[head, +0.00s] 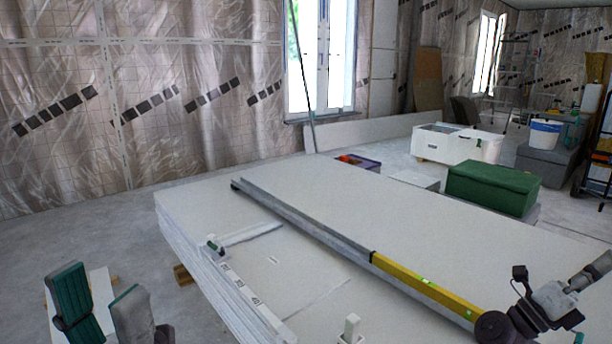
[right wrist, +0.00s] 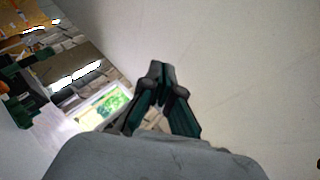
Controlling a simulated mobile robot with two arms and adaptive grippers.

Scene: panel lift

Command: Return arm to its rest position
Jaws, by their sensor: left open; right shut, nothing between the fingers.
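My left gripper (head: 101,303) is at the lower left of the head view. Its two teal-padded fingers are spread apart with nothing held between them. It is left of the stack of white panels (head: 185,222), apart from it in the picture. My right arm (head: 555,300) enters from the right edge of the head view, over the near right part of the stack. In the right wrist view my right gripper (right wrist: 163,75) has its fingertips together and is empty. A broad pale surface fills much of that view beyond it.
A long grey bar and a yellow level (head: 425,287) lie across the stack. A small green-and-white tool (head: 213,247) sits at its left edge. A green box (head: 493,190), white crates (head: 457,144) and a purple tray (head: 358,162) stand behind. Floor at the left is mostly clear.

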